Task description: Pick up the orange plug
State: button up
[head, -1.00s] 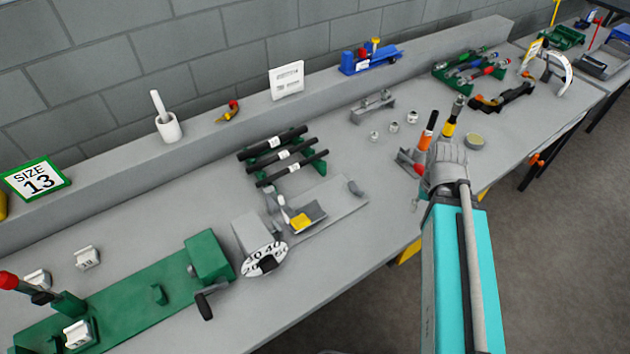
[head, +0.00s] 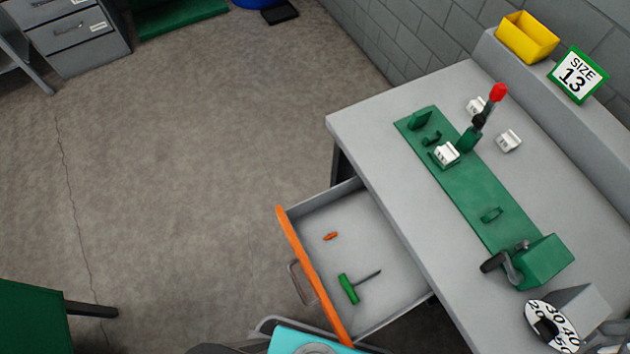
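A small orange plug (head: 330,236) lies on the floor of an open drawer (head: 352,212), towards its far left part. The drawer has an orange front edge and a grey handle. A green-handled T-shaped tool (head: 349,288) with a dark shaft lies in the same drawer, nearer to me and apart from the plug. Only a cyan link and some grey parts of my arm show at the bottom edge. My gripper is not visible, so its state does not show.
The drawer sticks out from the grey workbench (head: 372,150). On the bench are a green fixture (head: 475,200) with a red-tipped lever, white blocks (head: 508,140), a dial (head: 552,326), a yellow bin (head: 527,37) and a SIZE 13 sign (head: 578,75). Open floor lies left of the drawer.

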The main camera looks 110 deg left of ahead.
aim_at(329, 236)
jog(key=u, duration=0.05)
jog(key=k, duration=0.2)
jog(key=z, duration=6)
jog(key=k, duration=0.1)
jog(key=z, duration=2.05)
